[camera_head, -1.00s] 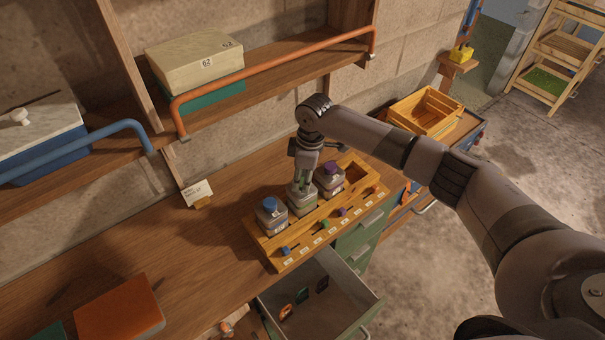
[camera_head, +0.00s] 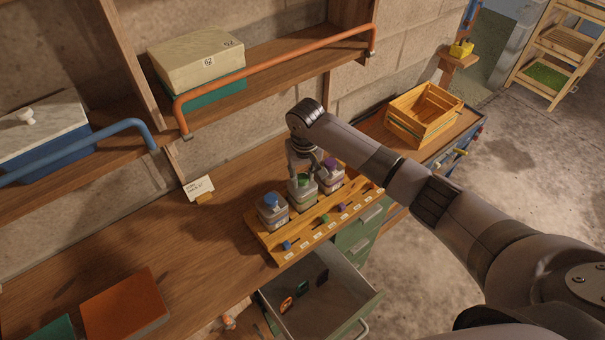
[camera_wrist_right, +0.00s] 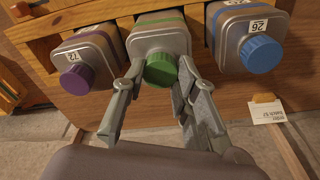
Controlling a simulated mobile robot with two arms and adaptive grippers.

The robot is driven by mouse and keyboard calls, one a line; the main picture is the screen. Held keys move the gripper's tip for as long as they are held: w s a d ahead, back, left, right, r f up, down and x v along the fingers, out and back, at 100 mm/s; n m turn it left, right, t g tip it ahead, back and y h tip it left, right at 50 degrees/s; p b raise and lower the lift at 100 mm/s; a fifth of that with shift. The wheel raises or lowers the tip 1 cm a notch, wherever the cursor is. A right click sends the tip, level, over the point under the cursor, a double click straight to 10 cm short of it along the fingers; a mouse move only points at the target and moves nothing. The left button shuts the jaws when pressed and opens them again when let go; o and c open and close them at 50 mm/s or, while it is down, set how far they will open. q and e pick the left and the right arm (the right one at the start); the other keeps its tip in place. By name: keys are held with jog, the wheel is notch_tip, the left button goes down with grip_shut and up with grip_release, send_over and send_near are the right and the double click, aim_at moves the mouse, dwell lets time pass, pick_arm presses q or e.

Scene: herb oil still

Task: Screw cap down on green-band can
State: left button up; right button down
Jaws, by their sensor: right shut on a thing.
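The green-band can (camera_head: 302,199) stands in the middle of the wooden rack (camera_head: 262,238), and it also shows in the right wrist view (camera_wrist_right: 157,42). Its green cap (camera_wrist_right: 160,70) sits at the can's neck; I cannot tell how tightly it is seated. My right gripper (camera_head: 303,182) comes down over the can, with its two fingers (camera_wrist_right: 157,80) on either side of the cap and shut on it. My left gripper is in neither view.
A blue-capped can (camera_head: 272,211) and a purple-capped can (camera_head: 331,175) stand close on either side. An open drawer (camera_head: 345,312) sticks out below the rack. A slatted crate (camera_head: 424,113) is at the back right.

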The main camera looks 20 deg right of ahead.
jog(key=shift+w+d+r+m, duration=0.1)
jog(key=shift+m, duration=0.5)
jog(key=c, duration=1.2)
grip_release()
jog(key=shift+c, duration=0.4)
